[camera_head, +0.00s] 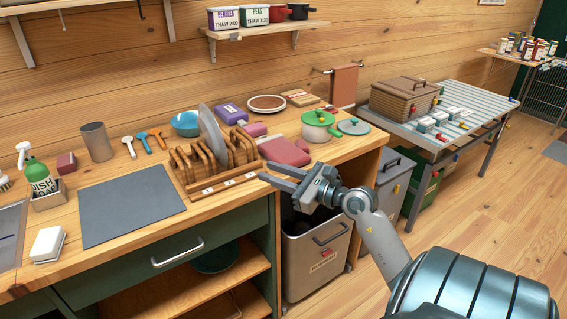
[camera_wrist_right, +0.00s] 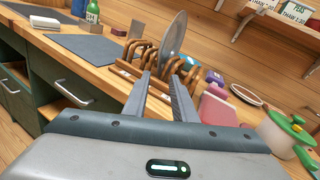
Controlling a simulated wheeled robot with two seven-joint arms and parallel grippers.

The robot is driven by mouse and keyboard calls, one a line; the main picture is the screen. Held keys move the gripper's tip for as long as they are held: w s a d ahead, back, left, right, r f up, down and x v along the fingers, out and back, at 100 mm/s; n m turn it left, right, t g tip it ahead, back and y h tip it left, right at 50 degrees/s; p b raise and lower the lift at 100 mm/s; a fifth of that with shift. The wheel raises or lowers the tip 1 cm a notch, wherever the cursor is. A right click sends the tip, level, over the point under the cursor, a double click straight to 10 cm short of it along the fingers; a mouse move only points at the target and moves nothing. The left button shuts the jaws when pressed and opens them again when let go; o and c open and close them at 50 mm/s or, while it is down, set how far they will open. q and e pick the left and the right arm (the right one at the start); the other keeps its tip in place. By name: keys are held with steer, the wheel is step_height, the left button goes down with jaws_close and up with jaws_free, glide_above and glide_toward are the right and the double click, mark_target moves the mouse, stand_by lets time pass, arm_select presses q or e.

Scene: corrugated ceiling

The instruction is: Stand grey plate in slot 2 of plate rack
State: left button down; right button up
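The grey plate (camera_head: 211,132) stands upright on edge, slightly tilted, in the wooden plate rack (camera_head: 194,188) on the counter. It also shows between the rack's pegs in the right wrist view (camera_wrist_right: 173,36). The rack's small front tags are too small to read, so I cannot tell which slot number holds the plate. My right gripper (camera_head: 265,171) is in front of the rack's right end, apart from the plate. Its fingers are spread and empty, pointing at the rack in the right wrist view (camera_wrist_right: 162,84). My left gripper is not in view.
A grey mat (camera_head: 130,205) lies left of the rack. Right of it are a pink-red block (camera_head: 285,151) and a green-lidded pot (camera_head: 318,126). A blue bowl (camera_head: 186,124) sits behind. A grey bin (camera_head: 316,258) stands below my right gripper.

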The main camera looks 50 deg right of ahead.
steer(key=s, duration=0.3)
steer(key=shift+d+r, duration=0.1)
steer(key=shift+d, duration=0.15)
stand_by(1.0)
steer(key=a+f+m+h, duration=0.1)
steer(key=a+f+m, duration=0.3)
steer(key=f+m, duration=0.6)
steer(key=a+f+m+g, duration=0.1)
steer(key=a+f+m, duration=0.45)
steer(key=f, duration=0.95)
steer(key=a+f+m+h, duration=0.1)
steer(key=a+f+m, duration=0.2)
steer(key=f+m, duration=0.8)
steer(key=s+a+f+m+g, duration=0.3)
steer(key=s+a+f, duration=0.4)
steer(key=f, duration=0.3)
steer(key=s+a+f+m+g, duration=0.3)
steer(key=s+a+f, duration=0.4)
steer(key=f, duration=0.3)
steer(key=s+a+f+m+g+y, duration=0.1)
steer(key=s+a+f+m+g, duration=0.1)
steer(key=s+a+f+m, duration=0.3)
step_height(320, 180, down, 5)
steer(key=shift+s+a+r+g, duration=0.1)
steer(key=shift+s+a+g, duration=0.3)
steer(key=shift+s+a, duration=0.75)
